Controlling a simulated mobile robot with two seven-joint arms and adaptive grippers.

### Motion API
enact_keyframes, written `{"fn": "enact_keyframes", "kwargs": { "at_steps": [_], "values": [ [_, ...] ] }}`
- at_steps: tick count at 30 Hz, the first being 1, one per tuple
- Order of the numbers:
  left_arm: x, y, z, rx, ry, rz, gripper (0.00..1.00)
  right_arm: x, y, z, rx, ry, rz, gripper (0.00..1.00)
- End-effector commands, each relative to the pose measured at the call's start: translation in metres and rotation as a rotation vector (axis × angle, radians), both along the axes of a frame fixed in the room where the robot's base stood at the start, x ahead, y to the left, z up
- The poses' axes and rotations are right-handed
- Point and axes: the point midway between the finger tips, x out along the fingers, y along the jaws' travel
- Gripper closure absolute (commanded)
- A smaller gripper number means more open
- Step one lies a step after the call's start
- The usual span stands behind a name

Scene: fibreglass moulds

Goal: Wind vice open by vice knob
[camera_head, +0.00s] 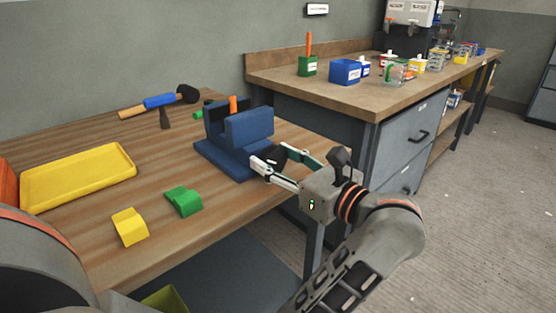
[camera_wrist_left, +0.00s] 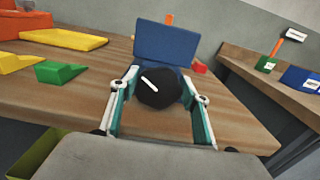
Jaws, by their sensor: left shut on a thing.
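The blue vice (camera_head: 249,129) stands on the wooden table near its right edge. It also shows in the wrist view (camera_wrist_left: 167,42). An orange piece (camera_head: 233,104) sticks up between its two upright jaws; whether they touch it is hidden. The black vice knob (camera_wrist_left: 158,88) carries a white line mark and faces my left wrist camera. My left gripper (camera_head: 276,162) is shut on the knob, with one finger on each side of it in the wrist view (camera_wrist_left: 158,95). My right gripper is not in view.
The wooden table holds a yellow tray (camera_head: 78,178), a yellow block (camera_head: 129,227), a green block (camera_head: 183,201) and a hammer (camera_head: 160,101). A workbench (camera_head: 330,83) with several containers stands behind, at the right. The floor at the right is clear.

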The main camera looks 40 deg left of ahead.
Motion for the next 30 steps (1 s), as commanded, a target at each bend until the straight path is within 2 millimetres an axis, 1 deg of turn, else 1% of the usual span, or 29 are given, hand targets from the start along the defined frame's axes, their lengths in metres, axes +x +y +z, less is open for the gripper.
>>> {"fn": "enact_keyframes", "kwargs": {
  "at_steps": [8,13,18,25,30],
  "values": [
    [-0.002,0.001,-0.003,-0.019,-0.254,0.001,0.76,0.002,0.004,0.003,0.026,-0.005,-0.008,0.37],
    [-0.003,0.001,-0.003,-0.031,-0.411,0.001,0.76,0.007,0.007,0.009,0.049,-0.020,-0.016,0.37],
    [-0.004,0.001,-0.003,-0.042,-0.549,0.001,0.76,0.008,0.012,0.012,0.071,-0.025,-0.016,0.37],
    [-0.005,0.001,-0.003,-0.054,-0.689,0.001,0.76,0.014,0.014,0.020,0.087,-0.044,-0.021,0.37],
    [-0.006,0.001,-0.003,-0.059,-0.752,0.001,0.76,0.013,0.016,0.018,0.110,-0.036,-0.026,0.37]
  ]
}}
